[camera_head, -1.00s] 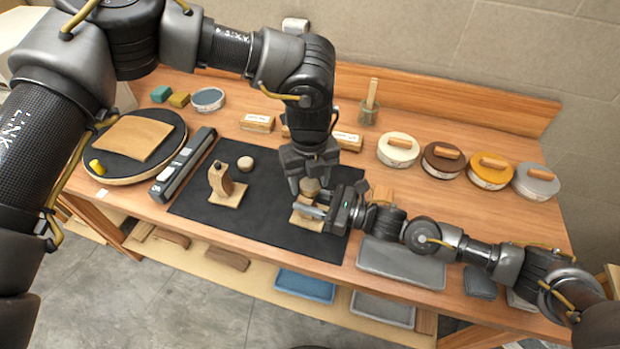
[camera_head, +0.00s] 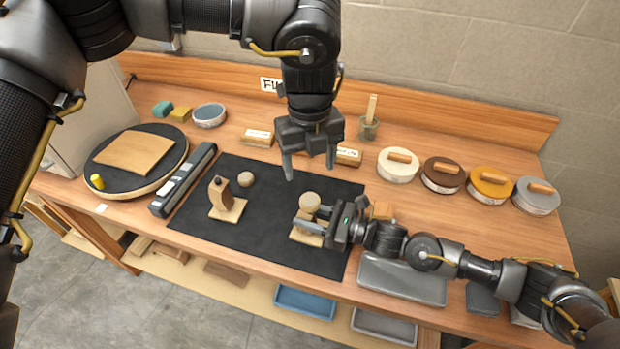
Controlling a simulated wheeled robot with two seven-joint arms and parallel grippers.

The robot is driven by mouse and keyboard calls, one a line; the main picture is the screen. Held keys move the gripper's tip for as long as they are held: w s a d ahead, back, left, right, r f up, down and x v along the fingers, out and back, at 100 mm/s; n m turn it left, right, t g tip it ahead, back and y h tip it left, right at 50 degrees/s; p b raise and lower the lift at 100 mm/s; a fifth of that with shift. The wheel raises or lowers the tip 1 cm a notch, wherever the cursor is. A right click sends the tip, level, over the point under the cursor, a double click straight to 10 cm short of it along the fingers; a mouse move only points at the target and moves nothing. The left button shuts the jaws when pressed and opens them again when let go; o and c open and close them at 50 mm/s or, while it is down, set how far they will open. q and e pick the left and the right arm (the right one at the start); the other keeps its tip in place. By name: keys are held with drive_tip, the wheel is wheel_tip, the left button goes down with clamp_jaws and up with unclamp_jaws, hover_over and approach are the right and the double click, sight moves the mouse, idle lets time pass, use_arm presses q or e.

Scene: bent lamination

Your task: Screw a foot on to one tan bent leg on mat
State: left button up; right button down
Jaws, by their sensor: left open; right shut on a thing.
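A tan bent leg (camera_head: 305,236) stands on the black mat (camera_head: 262,242) at its right side. A round, light wooden foot (camera_head: 310,200) sits on top of this leg. My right gripper (camera_head: 306,220) is shut on the leg from the right, just below the foot, and hides part of it. My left gripper (camera_head: 309,172) is open and empty above the foot, apart from it. A second tan bent leg (camera_head: 227,204) stands at the mat's left. Another round foot (camera_head: 246,179) lies on the mat behind that second leg.
A long grey tool (camera_head: 184,181) lies left of the mat, beside a round black board (camera_head: 112,181) bearing a curved wood sheet. Several lidded tins (camera_head: 398,166) stand at the back right. A grey tray (camera_head: 402,279) lies right of the mat. The mat's middle is clear.

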use_arm(q)
wheel_tip(320, 180, up, 2)
idle(0.4)
use_arm(e)
drive_tip(key=c, duration=0.8)
unclamp_jaws()
drive_tip(key=shift+c, duration=0.2)
use_arm(q)
drive_tip(key=shift+f, duration=0.1)
use_arm(e)
drive_tip(key=shift+d, duration=0.1)
